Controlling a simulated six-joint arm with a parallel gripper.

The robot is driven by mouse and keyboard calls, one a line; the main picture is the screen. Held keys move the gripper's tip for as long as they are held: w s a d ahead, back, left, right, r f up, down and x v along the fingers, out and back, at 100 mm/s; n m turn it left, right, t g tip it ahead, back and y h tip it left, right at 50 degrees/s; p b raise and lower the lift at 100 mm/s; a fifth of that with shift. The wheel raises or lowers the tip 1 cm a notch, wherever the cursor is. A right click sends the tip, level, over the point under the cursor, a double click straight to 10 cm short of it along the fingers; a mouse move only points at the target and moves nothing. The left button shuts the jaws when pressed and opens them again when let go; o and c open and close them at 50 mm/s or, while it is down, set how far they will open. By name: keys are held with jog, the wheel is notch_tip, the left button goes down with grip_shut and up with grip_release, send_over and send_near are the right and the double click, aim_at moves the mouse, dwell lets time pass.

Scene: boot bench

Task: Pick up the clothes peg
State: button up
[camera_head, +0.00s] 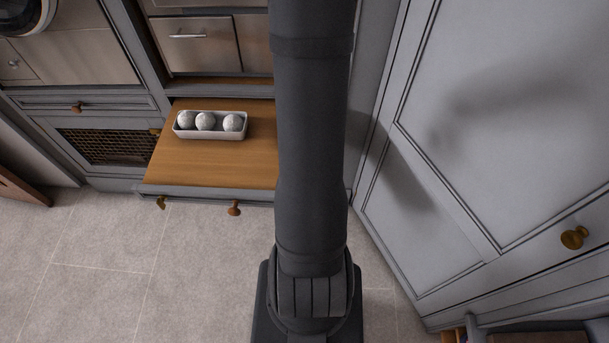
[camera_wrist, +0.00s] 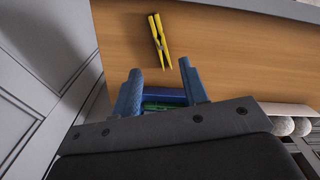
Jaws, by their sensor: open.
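The clothes peg (camera_wrist: 158,40) is yellow and lies on the wooden bench top in the wrist view, towards the top and just left of centre. My gripper (camera_wrist: 160,67) has two blue fingers that stand apart, with nothing gripped between their tips. The peg lies beyond the fingertips, roughly in line with the gap between them, and is not touched. In the head view the peg does not show; my dark arm covers part of the bench there. The gripper's fingers are not visible in the head view.
The wooden top (camera_head: 213,172) carries a white tray (camera_head: 208,136) with three grey balls. A blue and green item (camera_wrist: 164,103) shows between the fingers' bases; I cannot tell what it is. A grey cabinet door (camera_head: 490,110) stands to the right.

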jog(key=shift+s+f, duration=0.1)
jog(key=shift+f, duration=4.1)
grip_shut()
